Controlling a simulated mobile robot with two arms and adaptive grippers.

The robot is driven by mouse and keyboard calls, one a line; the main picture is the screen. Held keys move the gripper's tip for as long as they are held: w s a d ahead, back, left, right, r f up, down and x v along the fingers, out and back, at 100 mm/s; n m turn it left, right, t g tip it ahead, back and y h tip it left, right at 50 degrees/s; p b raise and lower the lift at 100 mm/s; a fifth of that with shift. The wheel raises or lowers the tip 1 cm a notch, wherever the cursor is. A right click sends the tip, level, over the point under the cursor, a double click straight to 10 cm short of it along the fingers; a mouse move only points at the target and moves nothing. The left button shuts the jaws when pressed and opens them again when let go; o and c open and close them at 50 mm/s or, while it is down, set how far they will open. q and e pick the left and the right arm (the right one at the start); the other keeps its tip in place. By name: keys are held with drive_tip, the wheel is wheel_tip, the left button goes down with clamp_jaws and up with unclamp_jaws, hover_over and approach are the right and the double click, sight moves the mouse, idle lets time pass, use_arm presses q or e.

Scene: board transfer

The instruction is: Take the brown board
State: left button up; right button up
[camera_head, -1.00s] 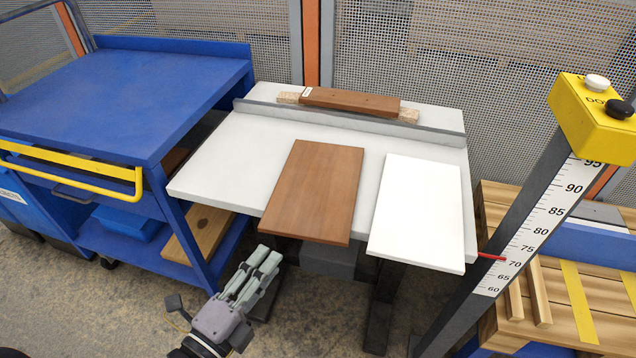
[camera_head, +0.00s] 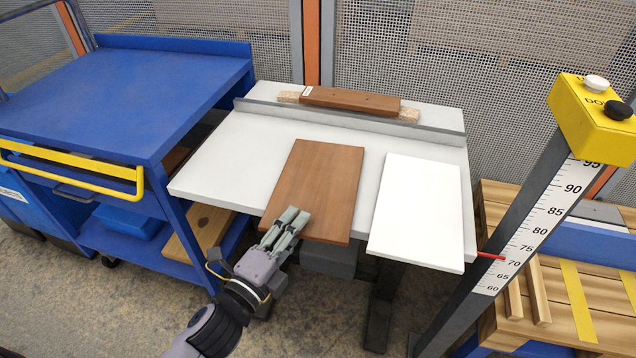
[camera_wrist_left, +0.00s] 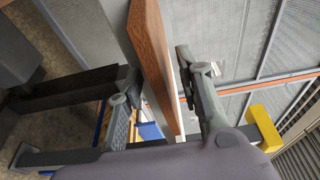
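The brown board (camera_head: 325,185) lies flat on the light grey table (camera_head: 225,155), its near edge sticking out over the table's front. My left gripper (camera_head: 289,222) is at the near left part of that edge in the head view. In the left wrist view the brown board (camera_wrist_left: 152,50) runs edge-on between the two spread fingers of the left gripper (camera_wrist_left: 160,85). One finger is on each face side of the board; I cannot tell whether either touches it. My right gripper is not in view.
A white board (camera_head: 418,210) lies to the right of the brown one. A grey fence bar and a brown wood block (camera_head: 350,101) are at the table's back. A blue cart (camera_head: 110,100) stands left, and a yellow-topped height scale (camera_head: 590,120) stands right.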

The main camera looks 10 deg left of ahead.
use_arm(q)
drive_tip(key=shift+c, duration=0.2)
clamp_jaws()
drive_tip(key=shift+r, duration=0.1)
idle(0.4)
